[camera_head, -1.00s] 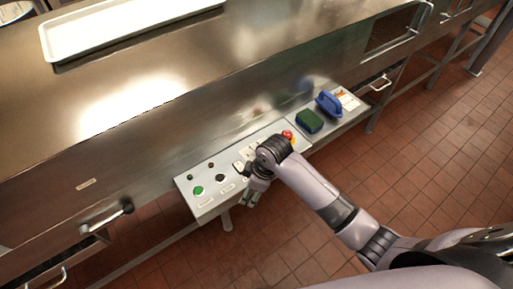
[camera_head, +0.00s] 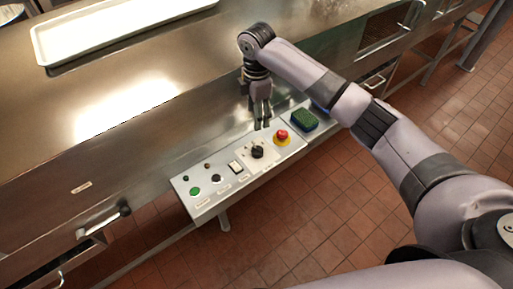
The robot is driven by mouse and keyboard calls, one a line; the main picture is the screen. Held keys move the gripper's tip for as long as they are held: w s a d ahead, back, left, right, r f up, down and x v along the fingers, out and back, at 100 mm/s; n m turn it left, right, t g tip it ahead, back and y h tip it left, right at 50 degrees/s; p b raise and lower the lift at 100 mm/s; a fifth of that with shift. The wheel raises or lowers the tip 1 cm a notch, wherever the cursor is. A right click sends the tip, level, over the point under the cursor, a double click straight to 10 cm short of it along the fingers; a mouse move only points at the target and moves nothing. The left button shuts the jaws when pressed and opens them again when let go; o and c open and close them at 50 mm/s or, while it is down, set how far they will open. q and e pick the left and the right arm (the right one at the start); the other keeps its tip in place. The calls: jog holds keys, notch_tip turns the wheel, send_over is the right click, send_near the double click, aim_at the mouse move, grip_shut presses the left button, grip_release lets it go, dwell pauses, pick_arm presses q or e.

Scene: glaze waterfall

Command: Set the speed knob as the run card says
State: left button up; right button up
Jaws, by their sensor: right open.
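The speed knob, a black knob (camera_head: 257,152) on a pale dial plate, sits on the light grey control panel (camera_head: 205,207), left of a red mushroom button (camera_head: 282,135) on a yellow base. Its exact setting is too small to read. My right gripper (camera_head: 262,122) is open and empty, pointing down above the back edge of the panel, just behind the knob and apart from it. I cannot make out a run card. My left gripper is not in view.
The panel also has a green button (camera_head: 194,191), a black button (camera_head: 216,179) and a white switch (camera_head: 235,167). A green scrubbing pad (camera_head: 304,120) lies on the shelf to the right. A white tray (camera_head: 110,32) rests on the steel counter above. Tiled floor lies in front.

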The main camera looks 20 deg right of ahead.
aim_at(257, 149)
notch_tip(257, 149, down, 17)
jog(key=shift+f+p, duration=0.15)
jog(key=shift+p, duration=0.9)
jog(key=shift+c, duration=0.3)
jog(key=c, duration=1.1)
